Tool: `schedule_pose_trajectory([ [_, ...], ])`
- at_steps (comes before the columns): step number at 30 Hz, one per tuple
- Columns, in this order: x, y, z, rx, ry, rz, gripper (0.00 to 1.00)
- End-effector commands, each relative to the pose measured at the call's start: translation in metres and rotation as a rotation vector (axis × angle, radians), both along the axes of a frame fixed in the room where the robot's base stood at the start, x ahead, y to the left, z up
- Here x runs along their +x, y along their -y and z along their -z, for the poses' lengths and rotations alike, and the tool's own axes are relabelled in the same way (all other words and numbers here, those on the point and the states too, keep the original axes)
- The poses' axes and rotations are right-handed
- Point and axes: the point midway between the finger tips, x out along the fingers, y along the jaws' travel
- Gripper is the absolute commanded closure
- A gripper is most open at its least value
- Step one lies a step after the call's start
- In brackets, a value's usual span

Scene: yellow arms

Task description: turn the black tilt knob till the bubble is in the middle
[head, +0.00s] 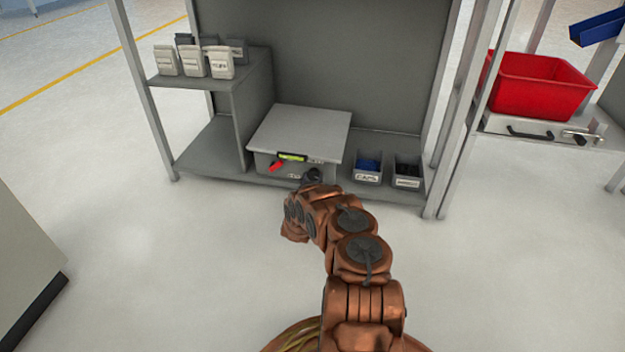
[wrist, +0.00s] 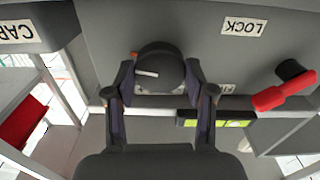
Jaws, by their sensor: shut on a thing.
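The black tilt knob (wrist: 158,70), with a white pointer line, is on the grey front of the box under a flat plate (head: 304,129). In the wrist view my gripper (wrist: 160,93) has one finger on each side of the knob and is shut on it. In the head view my gripper (head: 311,177) is at the box front and hides the knob. The yellow-green level vial (head: 292,156) is left of my gripper there, and it also shows in the wrist view (wrist: 214,123), partly behind a finger. I cannot make out the bubble's position.
A red-handled lever (head: 277,166) sits left of the vial, near a LOCK label (wrist: 244,25) in the wrist view. Right of the box stand a bin of blue caps (head: 367,170) and a dark bin (head: 406,172). Several pale containers (head: 193,61) stand on the upper left shelf.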

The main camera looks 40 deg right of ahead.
Motion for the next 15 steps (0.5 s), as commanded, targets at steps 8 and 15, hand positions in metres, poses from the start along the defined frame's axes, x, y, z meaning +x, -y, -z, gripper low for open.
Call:
schedule_pose_trajectory([
  [8, 0.0001, 0.0001, -0.0008, -0.019, -0.026, 0.0, 0.81],
  [15, 0.0007, -0.0008, -0.002, -0.085, -0.12, -0.001, 0.81],
])
